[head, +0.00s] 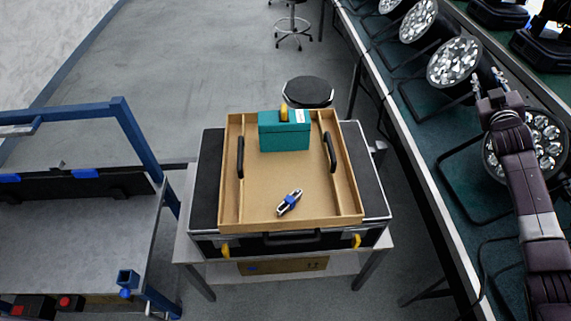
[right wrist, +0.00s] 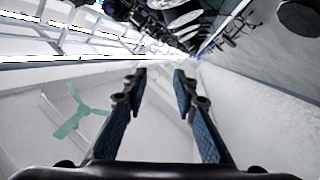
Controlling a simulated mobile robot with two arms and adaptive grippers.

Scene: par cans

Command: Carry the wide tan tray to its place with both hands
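The wide tan tray (head: 264,185) rests on a black case in the middle of the head view. It has two black handles, a left one (head: 240,157) and a right one (head: 329,151). A teal box (head: 284,137) with a yellow top piece stands at its far end, and a small blue and silver tool (head: 289,202) lies near its front. My right gripper (head: 488,82) is raised well to the right of the tray, over the lamp bench, apart from it. Its fingers stand apart and empty in the right wrist view (right wrist: 160,76). My left gripper is out of view.
The black case (head: 207,180) sits on a light table (head: 190,244). A bench with several par cans (head: 455,62) runs along the right. A blue-framed grey workbench (head: 75,235) stands at the left. A black stool (head: 308,92) is behind the table. Open floor (head: 190,70) lies beyond.

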